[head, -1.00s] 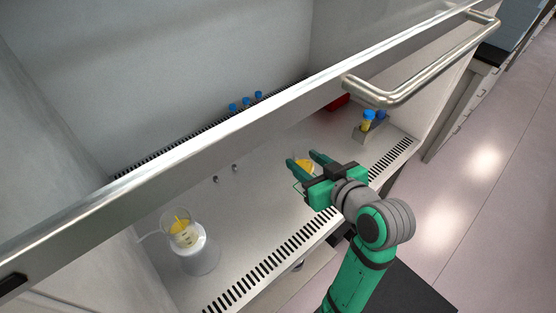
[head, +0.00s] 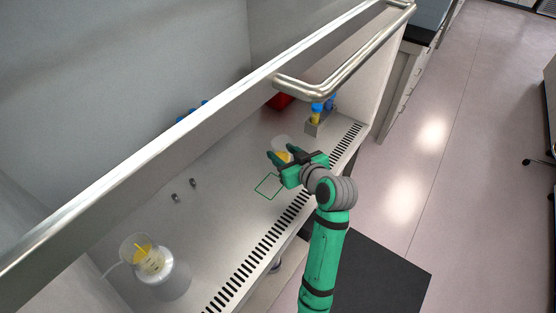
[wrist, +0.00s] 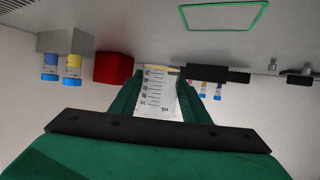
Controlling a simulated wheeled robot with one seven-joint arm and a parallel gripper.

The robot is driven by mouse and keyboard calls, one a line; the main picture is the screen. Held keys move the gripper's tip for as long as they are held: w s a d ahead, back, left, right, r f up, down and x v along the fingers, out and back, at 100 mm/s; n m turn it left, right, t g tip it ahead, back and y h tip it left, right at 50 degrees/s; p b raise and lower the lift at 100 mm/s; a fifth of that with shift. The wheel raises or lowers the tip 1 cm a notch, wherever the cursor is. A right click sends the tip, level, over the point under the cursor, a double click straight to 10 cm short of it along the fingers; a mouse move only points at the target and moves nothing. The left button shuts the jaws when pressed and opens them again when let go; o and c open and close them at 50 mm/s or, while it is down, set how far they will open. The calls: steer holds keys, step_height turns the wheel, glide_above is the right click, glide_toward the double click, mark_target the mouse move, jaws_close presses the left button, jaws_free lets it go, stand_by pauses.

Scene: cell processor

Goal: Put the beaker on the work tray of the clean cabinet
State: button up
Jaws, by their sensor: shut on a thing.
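My gripper (head: 277,154) is shut on a clear beaker (head: 282,146) with yellow contents, inside the clean cabinet. In the wrist view the beaker (wrist: 157,95) shows its graduation marks between the green fingers. The work tray (head: 225,208) is the pale cabinet floor. A green square outline (head: 269,187) marks a bare spot on it, just left of and nearer than my gripper. In the wrist view the outline (wrist: 224,30) lies at the top. Whether the beaker's base touches the tray cannot be told.
A second yellow-filled vessel (head: 146,262) stands on a round pale device at the front left. A rack with blue-capped tubes (head: 320,118) and a red box (head: 279,100) stand beyond my gripper. The raised sash and its handle (head: 335,92) hang above. Two small knobs stand left of the outline.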

mark_target(283, 154)
steer(key=shift+w+f, duration=1.05)
steer(key=shift+f, duration=0.2)
steer(key=shift+w+f, duration=0.15)
steer(key=shift+f, duration=1.5)
steer(key=shift+f, duration=0.15)
steer(key=o, duration=1.5)
steer(key=shift+r, duration=0.2)
steer(key=v, duration=1.2)
